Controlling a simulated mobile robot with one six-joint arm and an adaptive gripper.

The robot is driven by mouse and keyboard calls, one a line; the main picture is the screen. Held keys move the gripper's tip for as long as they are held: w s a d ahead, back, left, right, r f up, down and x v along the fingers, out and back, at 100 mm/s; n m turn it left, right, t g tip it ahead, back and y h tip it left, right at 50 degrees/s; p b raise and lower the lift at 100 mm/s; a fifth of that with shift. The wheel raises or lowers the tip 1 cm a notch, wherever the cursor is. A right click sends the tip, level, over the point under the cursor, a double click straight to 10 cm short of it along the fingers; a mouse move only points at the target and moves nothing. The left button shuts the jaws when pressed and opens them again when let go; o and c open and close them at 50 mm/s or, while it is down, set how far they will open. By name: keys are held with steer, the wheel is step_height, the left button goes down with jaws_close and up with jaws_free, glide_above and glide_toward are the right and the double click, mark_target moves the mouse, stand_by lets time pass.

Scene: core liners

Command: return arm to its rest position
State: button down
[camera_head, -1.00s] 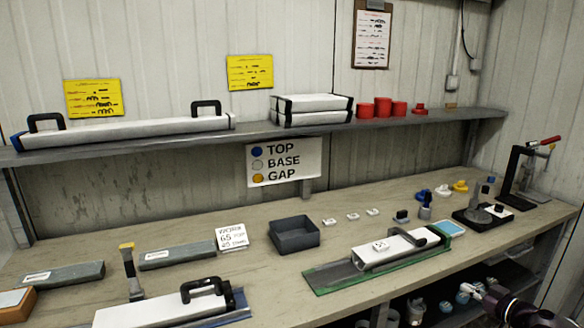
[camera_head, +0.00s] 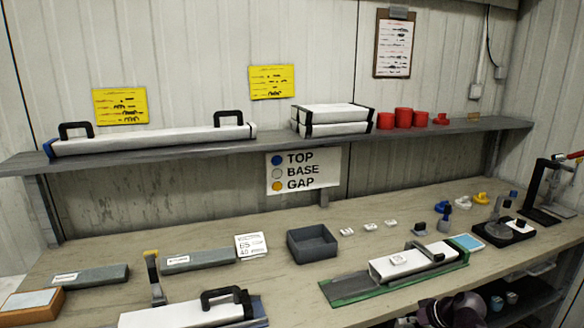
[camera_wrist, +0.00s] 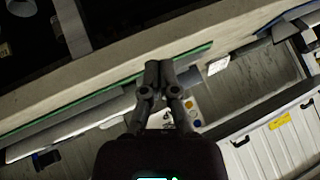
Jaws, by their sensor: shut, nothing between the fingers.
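My gripper (camera_wrist: 160,75) shows in the wrist view, its two dark fingers together with nothing between them. It is out over the front of the bench (camera_wrist: 85,80), apart from any object, and the wrist view is strongly tilted. In the head view part of my purple and black arm shows at the bottom right, in front of the bench edge; the fingers do not show there.
The bench holds a white core liner on a green-edged tray (camera_head: 350,290), a grey bin (camera_head: 312,245) and another handled liner (camera_head: 185,315). A press stand (camera_head: 545,190) is at the far right. The shelf (camera_head: 270,142) carries long liners and red caps (camera_head: 403,117).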

steer(key=s+a+m+g+h+p, duration=0.1)
steer(key=s+a+g+h+p, duration=0.1)
steer(key=a, duration=0.5)
steer(key=s+a+m+g+h+p, duration=0.1)
steer(key=s+a+g+h+p, duration=0.2)
steer(key=a, duration=0.4)
steer(key=shift+s+m+g+h, duration=0.4)
steer(key=shift+g+h, duration=0.1)
steer(key=shift+h, duration=0.2)
